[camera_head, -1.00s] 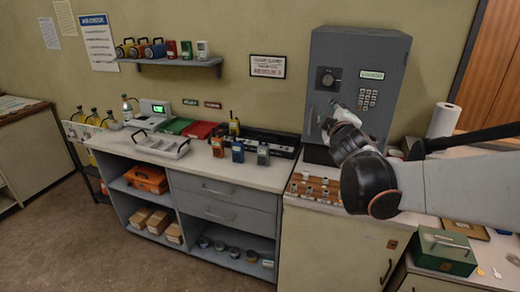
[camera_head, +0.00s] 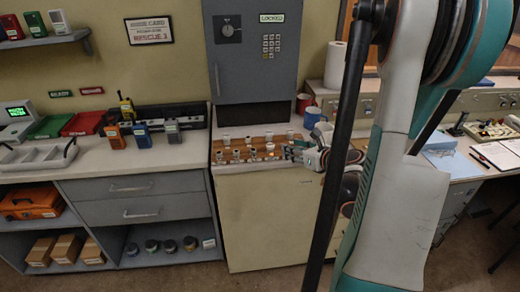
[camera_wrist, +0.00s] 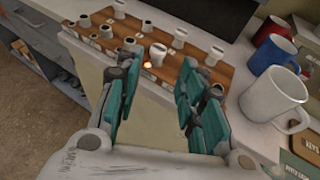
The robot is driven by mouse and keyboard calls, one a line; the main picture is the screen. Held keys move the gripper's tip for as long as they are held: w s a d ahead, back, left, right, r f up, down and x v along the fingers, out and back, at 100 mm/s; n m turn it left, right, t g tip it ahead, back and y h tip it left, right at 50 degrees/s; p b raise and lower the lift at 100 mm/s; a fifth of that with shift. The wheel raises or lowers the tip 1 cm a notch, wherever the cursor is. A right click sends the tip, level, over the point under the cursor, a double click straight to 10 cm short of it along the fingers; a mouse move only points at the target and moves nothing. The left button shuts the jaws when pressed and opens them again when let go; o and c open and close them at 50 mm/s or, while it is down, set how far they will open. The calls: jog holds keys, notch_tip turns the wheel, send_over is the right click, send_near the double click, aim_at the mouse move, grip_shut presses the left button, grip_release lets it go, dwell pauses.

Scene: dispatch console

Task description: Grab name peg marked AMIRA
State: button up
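A brown wooden peg board (camera_head: 262,155) with several pale name pegs stands on the cream cabinet below the grey locked safe. It also fills the upper middle of the wrist view (camera_wrist: 208,76). The markings on its pegs and labels are too small to read, so I cannot tell which peg is AMIRA. My gripper (camera_head: 288,150) is at the board's right front edge. In the wrist view my gripper (camera_wrist: 158,76) is open and empty, teal fingers spread. One pale peg (camera_wrist: 158,51) shows beyond and between the fingers, apart from them, with a small orange glow beside it.
Red (camera_wrist: 271,28), blue (camera_wrist: 274,51) and white (camera_wrist: 272,94) mugs stand close right of the board. The grey safe (camera_head: 243,70) rises behind it. Radios (camera_head: 142,135) and a grey tray (camera_head: 38,156) stand on the left counter. A paper roll (camera_head: 334,65) stands at the right.

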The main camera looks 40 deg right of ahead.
jog(key=b, duration=0.2)
send_near(270, 145)
jog(key=w+f, duration=0.1)
jog(key=w, duration=0.1)
jog(key=shift+b+x, duration=0.75)
jog(key=shift+x, duration=2.5)
jog(key=shift+d+r, duration=0.15)
jog(key=shift+r, duration=0.05)
jog(key=c, duration=0.5)
